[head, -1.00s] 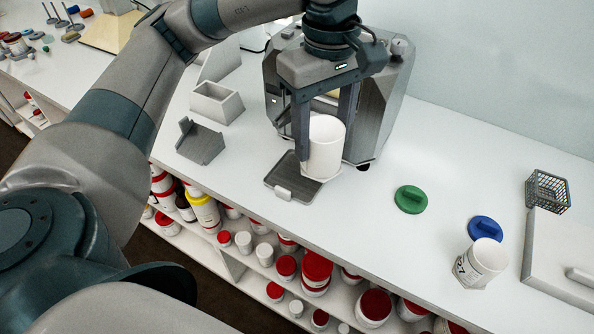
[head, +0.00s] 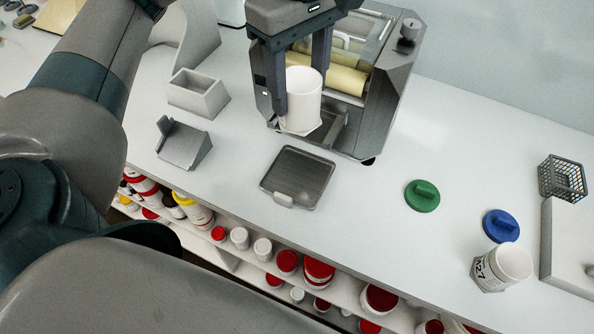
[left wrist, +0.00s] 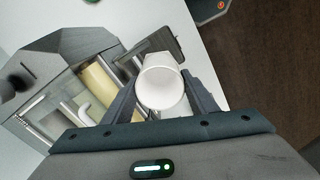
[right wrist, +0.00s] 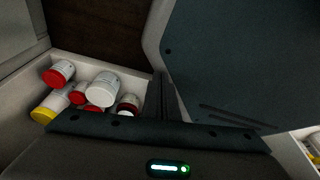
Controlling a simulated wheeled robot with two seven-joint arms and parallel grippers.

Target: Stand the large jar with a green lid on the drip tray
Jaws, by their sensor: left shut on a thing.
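The large jar (head: 304,98) is white, open at the top and without a lid. My left gripper (head: 302,88) is shut on it and holds it roughly upright at the front of the mill; its height above the mill's base is hard to tell. The left wrist view looks into the jar's mouth (left wrist: 162,88) between the fingers. The green lid (head: 422,195) lies on the counter to the right. The dark drip tray (head: 312,180) lies bare in front of the mill; it also shows in the left wrist view (left wrist: 165,48). My right gripper (right wrist: 165,95) shows no clear jaw gap.
The grey mill (head: 385,110) with cream rollers stands behind the tray. A grey box (head: 198,97) and a sloped holder (head: 184,145) are to the left. A blue lid (head: 500,226), a labelled white jar (head: 503,266) and a wire basket (head: 563,178) are to the right. Shelves below hold several jars.

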